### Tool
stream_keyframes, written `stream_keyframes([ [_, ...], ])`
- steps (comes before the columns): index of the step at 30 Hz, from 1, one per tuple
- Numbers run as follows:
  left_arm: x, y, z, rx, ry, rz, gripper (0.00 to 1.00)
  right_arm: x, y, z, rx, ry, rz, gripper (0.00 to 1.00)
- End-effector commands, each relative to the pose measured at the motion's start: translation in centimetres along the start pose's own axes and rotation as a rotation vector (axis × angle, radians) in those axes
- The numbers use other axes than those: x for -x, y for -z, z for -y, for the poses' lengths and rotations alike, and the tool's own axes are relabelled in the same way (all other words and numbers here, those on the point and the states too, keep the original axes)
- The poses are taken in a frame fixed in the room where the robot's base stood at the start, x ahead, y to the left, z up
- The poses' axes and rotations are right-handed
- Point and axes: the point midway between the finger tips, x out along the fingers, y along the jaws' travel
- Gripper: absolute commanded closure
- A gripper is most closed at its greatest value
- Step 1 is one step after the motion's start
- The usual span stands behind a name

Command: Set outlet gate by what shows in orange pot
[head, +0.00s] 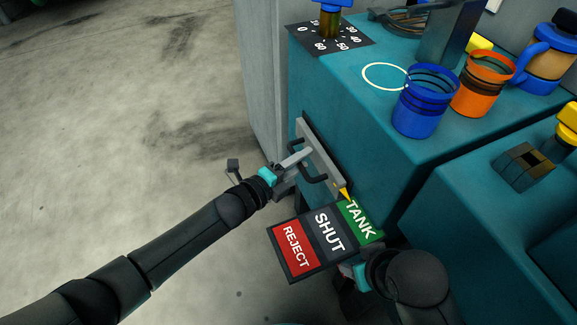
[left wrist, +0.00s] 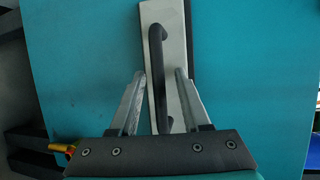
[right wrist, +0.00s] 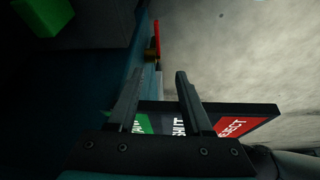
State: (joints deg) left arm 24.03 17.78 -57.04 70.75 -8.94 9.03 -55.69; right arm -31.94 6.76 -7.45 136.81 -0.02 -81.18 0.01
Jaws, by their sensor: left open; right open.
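The outlet gate is a grey plate (head: 327,162) with a black bar handle (left wrist: 157,75) on the teal cabinet's front. Its yellow pointer (head: 345,194) is at the green TANK field. The sign (head: 322,232) reads REJECT in red, SHUT in grey and TANK in green. My left gripper (head: 303,160) is open at the handle; the left wrist view shows the handle between the fingers with gaps beside it. The orange pot (head: 474,98) stands upright on the cabinet; its contents cannot be made out. My right gripper (right wrist: 160,74) is open and empty near the sign.
A blue pot (head: 416,116) stands left of the orange pot, beside a pale ring mark (head: 364,74). A numbered dial (head: 343,45) and a blue-handled jar (head: 548,65) are further back. Open concrete floor (head: 130,110) lies to the left.

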Motion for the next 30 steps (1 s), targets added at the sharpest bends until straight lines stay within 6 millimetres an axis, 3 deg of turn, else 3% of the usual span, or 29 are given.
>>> stream_keyframes([
  [2, 0.4, 0.0, 0.0, 0.000, -0.001, 0.000, 0.53, 0.1, 0.2, 0.0, 0.000, 0.000, -0.004, 0.50],
  [8, 2.4, 0.0, 0.1, 0.002, -0.002, 0.000, 0.53, -2.2, -0.8, 0.2, 0.001, 0.005, 0.036, 0.50],
  [30, 12.9, 0.0, 0.2, -0.001, -0.002, 0.000, 0.53, -8.8, -6.6, 0.5, 0.007, 0.011, 0.163, 0.50],
])
